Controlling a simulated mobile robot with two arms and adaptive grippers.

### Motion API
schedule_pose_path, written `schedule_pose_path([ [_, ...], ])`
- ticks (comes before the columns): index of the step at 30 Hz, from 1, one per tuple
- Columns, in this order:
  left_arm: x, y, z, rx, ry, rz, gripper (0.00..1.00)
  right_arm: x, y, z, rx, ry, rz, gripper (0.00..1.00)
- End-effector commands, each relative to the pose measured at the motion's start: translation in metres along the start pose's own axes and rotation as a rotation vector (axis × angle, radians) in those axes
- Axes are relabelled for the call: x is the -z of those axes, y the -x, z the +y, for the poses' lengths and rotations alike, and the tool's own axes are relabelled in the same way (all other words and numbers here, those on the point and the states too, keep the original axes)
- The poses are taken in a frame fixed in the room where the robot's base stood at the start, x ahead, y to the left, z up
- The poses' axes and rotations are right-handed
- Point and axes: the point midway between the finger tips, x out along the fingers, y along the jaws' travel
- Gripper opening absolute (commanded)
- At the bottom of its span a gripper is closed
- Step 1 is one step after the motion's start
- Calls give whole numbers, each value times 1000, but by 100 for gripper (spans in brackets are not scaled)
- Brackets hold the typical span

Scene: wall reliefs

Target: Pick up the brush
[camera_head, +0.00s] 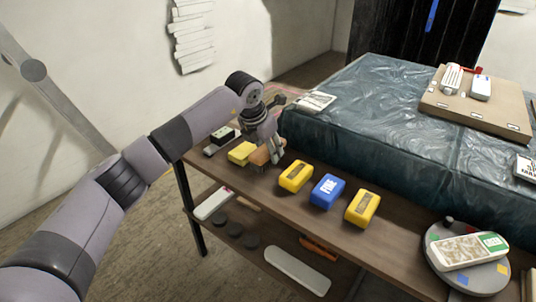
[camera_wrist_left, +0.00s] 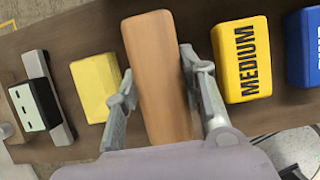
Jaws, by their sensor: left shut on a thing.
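The brush shows a plain brown wooden top (camera_wrist_left: 158,85) in the left wrist view, with a finger against each long side. My left gripper (camera_wrist_left: 157,68) is shut on it. In the head view the brush (camera_head: 259,157) is a small brown block beneath my left gripper (camera_head: 271,151), at the left part of the wooden shelf top. The brush's underside is hidden, so I cannot tell whether it touches the shelf. My right gripper is not in view.
A plain yellow block (camera_head: 241,152) stands close on the left. A yellow block marked MEDIUM (camera_wrist_left: 241,60), a blue block (camera_head: 327,191) and another yellow block (camera_head: 362,207) stand to the right. A covered table (camera_head: 385,130) is behind; a round turntable (camera_head: 440,272) is at front right.

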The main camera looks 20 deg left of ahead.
Motion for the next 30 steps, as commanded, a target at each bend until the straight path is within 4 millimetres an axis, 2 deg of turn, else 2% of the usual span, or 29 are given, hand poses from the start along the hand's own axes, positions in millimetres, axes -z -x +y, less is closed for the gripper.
schedule_pose_path([
  [2,-9,20,0,-1,-1,-5,7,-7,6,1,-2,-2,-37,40],
  [11,-44,104,0,-2,0,-7,7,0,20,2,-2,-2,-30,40],
  [14,-53,126,0,-1,0,-5,7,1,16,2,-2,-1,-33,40],
  [15,-56,134,0,-1,0,-5,7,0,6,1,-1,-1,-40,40],
  [21,-67,161,0,0,1,-3,7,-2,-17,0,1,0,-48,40],
  [30,-70,169,0,0,0,-1,7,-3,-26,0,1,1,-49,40],
])
